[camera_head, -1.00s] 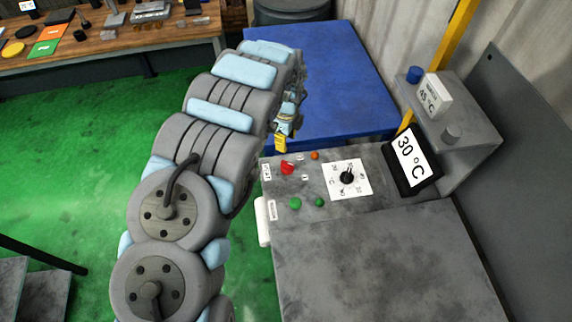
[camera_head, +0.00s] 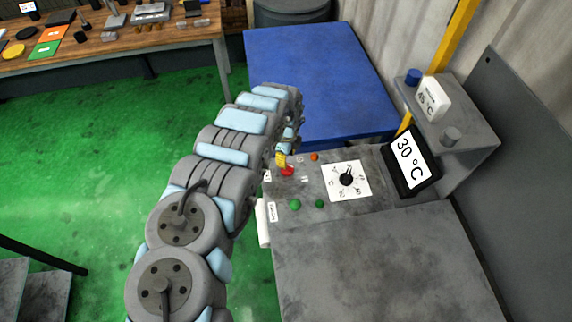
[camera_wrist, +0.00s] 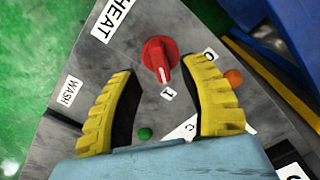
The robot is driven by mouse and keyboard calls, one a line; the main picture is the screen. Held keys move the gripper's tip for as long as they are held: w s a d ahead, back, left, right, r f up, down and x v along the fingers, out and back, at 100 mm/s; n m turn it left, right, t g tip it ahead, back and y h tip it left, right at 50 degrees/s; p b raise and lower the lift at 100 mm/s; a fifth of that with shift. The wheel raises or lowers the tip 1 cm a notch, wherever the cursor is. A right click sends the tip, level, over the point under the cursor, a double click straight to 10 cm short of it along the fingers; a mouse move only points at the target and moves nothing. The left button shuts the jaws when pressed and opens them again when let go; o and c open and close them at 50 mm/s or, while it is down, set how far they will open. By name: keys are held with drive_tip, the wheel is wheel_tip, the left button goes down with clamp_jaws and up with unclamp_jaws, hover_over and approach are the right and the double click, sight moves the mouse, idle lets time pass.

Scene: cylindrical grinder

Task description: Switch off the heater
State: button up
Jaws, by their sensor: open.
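The heater's red rotary switch (camera_wrist: 159,58) sits on the grey control panel next to a "HEAT" label (camera_wrist: 117,17) in the wrist view. Its white pointer mark lies toward the small "I" label (camera_wrist: 168,93). In the head view the red switch (camera_head: 287,171) is partly covered by my gripper (camera_head: 281,160). In the wrist view my gripper (camera_wrist: 167,82) is open, its two yellow-padded fingers apart with the switch beyond and between their tips. No contact with the switch is visible.
An orange button (camera_head: 314,156), green buttons (camera_head: 294,204) and a white dial plate (camera_head: 347,181) share the panel. A screen reading 30 °C (camera_head: 410,160) stands at right. A blue-topped table (camera_head: 320,80) is behind. A "WASH" label (camera_wrist: 70,90) is near the panel edge.

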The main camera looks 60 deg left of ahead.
drive_tip(key=shift+d+f, duration=0.1)
drive_tip(key=shift+f, duration=0.65)
drive_tip(key=shift+w+f, duration=0.1)
drive_tip(key=shift+f, duration=1.7)
clamp_jaws()
